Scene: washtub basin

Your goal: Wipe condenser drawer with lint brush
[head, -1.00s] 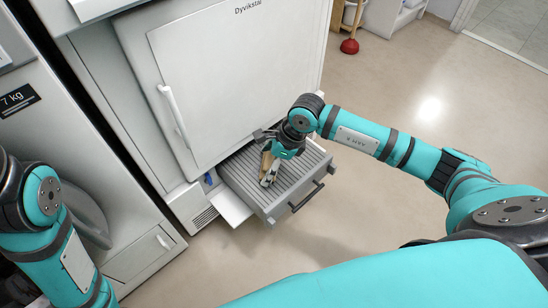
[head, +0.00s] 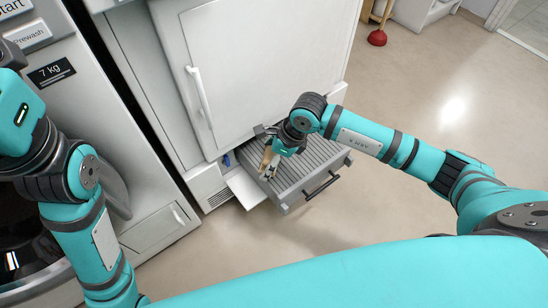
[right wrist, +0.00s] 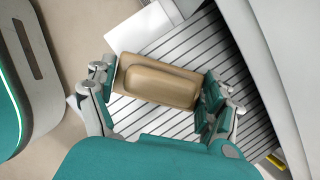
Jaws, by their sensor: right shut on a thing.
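The condenser drawer (head: 318,162) is pulled out at the foot of the white dryer, with a grey ribbed top and a dark handle on its front. In the right wrist view its ribs (right wrist: 215,50) run diagonally beneath the brush. The lint brush (right wrist: 155,85) has a tan wooden back and lies across between my right gripper's fingers. My right gripper (head: 278,160) is shut on the brush, over the left part of the drawer in the head view. The bristles are hidden, so contact with the ribs cannot be told. My left arm is at the left edge; its gripper is out of view.
The dryer door (head: 265,70) is shut above the drawer. A white flap (head: 246,188) hangs open left of the drawer. A washing machine (head: 135,200) stands at the left, near my left arm. A red plunger (head: 377,38) stands farther back. The floor at right is clear.

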